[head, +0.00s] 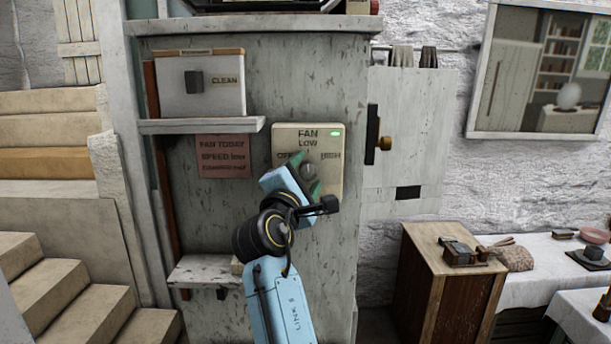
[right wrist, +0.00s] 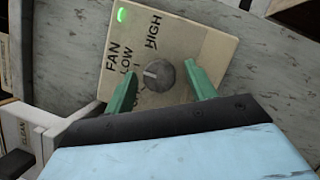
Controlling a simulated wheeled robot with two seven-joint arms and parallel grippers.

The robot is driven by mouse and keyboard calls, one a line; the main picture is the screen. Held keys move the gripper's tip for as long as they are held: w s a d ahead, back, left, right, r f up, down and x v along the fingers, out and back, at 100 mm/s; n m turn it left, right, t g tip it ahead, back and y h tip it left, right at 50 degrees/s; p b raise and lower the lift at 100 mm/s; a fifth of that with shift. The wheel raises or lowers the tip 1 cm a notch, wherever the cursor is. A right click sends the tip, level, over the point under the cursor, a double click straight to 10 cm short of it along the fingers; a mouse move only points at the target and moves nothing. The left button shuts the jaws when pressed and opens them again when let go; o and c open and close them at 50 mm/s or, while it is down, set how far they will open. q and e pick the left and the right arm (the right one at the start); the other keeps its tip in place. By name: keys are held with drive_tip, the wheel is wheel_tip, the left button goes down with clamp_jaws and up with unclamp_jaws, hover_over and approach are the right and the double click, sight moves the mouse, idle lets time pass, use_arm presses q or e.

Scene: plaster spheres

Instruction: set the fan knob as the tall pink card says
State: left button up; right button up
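The cream fan panel (head: 282,140) is on the grey cabinet front, with OFF at left, LOW at top, HIGH at right and a lit green lamp. Its round grey knob (head: 309,171) also shows in the right wrist view (right wrist: 160,76); a pale mark on its face seems to point toward LOW. My right gripper (head: 307,174) is open, its green fingers on either side of the knob, with small gaps visible in the wrist view. The pink card (head: 224,156) reads "FAN TODAY" and "SPEED low"; its last line is too small to read. My left gripper is out of view.
A white box marked CLEAN (head: 215,95) with a dark knob sits on a shelf (head: 200,126) above the card. A dark plate with a brass knob (head: 385,143) stands out right of the panel. A wooden cabinet (head: 450,275) is at lower right, stairs (head: 70,290) at left.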

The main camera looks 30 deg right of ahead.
drive_tip(key=v, duration=0.7)
drive_tip(key=shift+a+b, duration=0.25)
drive_tip(key=shift+b, duration=0.05)
drive_tip(key=shift+s+f, duration=0.1)
